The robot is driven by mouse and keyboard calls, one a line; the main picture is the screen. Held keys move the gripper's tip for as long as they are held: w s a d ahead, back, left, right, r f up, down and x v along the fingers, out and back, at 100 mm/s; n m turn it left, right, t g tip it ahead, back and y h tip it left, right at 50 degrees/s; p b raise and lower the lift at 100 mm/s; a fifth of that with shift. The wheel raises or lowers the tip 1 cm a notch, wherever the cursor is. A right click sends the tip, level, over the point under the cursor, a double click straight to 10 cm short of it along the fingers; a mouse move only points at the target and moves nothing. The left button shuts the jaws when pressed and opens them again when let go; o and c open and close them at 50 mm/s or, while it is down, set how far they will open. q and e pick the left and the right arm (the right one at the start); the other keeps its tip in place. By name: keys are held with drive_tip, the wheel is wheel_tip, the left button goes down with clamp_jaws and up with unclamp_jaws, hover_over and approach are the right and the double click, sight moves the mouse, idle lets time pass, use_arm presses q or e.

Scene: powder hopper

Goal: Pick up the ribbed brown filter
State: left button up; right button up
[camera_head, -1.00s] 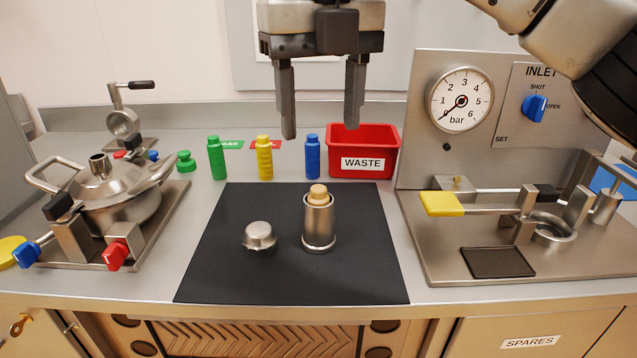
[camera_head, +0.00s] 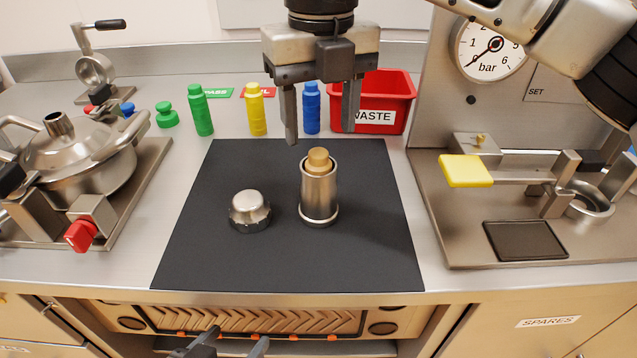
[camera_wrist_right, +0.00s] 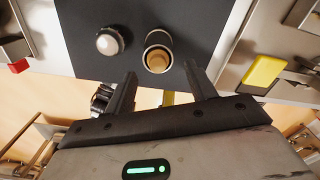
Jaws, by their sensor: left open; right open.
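The brown filter (camera_head: 318,162) stands upright inside a metal cylinder (camera_head: 319,197) on the black mat, with only its tan top showing above the rim. Its ribs are hidden or too small to tell. The right wrist view shows the filter (camera_wrist_right: 158,60) from above, inside the round rim. My right gripper (camera_head: 320,135) is open and empty, fingers pointing down, above and apart from the filter. In the right wrist view the filter appears just beyond and between the fingertips (camera_wrist_right: 160,71). My left gripper (camera_head: 237,340) is open at the bottom edge, only its dark fingers showing.
A domed metal cap (camera_head: 249,210) lies left of the cylinder on the mat (camera_head: 270,265). Green, yellow and blue bottles (camera_head: 312,108) and the red waste bin (camera_head: 410,100) stand behind. A metal vessel (camera_head: 80,155) is left; the gauge fixture (camera_head: 465,170) is right.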

sight(318, 152)
drive_tip(key=f, duration=0.5)
drive_tip(key=shift+s+a+f, duration=0.1)
drive_tip(key=shift+s+f, duration=0.05)
drive_tip(key=shift+s, duration=0.1)
clamp_jaws()
